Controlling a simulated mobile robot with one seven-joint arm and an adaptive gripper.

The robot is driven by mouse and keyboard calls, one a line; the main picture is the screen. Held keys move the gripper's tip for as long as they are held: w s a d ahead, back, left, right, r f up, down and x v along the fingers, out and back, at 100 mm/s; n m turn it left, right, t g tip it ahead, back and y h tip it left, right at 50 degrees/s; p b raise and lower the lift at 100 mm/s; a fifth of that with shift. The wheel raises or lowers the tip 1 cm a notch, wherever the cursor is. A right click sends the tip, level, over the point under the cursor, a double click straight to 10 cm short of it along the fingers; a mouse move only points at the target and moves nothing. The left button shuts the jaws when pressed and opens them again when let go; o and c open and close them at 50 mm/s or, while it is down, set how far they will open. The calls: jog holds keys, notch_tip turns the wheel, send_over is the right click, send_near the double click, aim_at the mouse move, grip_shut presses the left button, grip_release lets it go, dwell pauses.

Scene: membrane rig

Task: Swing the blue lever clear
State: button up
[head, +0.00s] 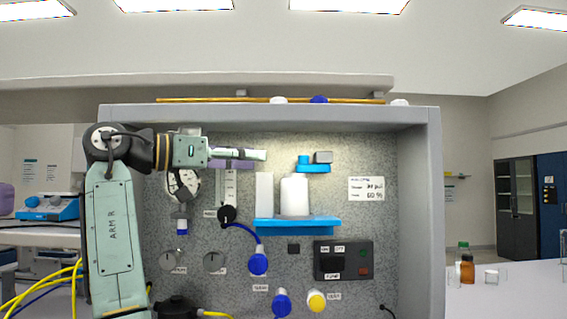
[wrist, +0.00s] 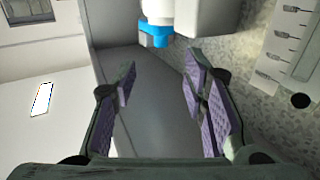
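A short blue bar (head: 313,168), which looks like the blue lever, sits above a white cylinder (head: 294,196) on the panel. A small blue knob and a grey block sit on top of the bar. My gripper (head: 256,159) points right, to the left of the bar, with a gap between them. In the wrist view my gripper (wrist: 157,85) is open, its purple-padded fingers apart and nothing between them. A blue part (wrist: 155,36) beside a white body shows beyond the fingertips; I cannot tell whether it is the lever.
A blue shelf (head: 325,222) juts out under the white cylinder. The grey cabinet's right wall (head: 419,210) and top edge (head: 270,115) frame the panel. A black switch box (head: 343,260) and blue knobs (head: 258,264) are lower down. Space right of the bar is open.

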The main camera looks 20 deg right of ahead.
aim_at(299, 159)
jog(key=d, duration=0.3)
jog(key=w+d+p, duration=0.1)
jog(key=d, duration=0.3)
jog(key=w+d+p, duration=0.1)
jog(key=d, duration=0.2)
jog(key=shift+w+d, duration=0.15)
jog(key=shift+d, duration=0.2)
grip_shut()
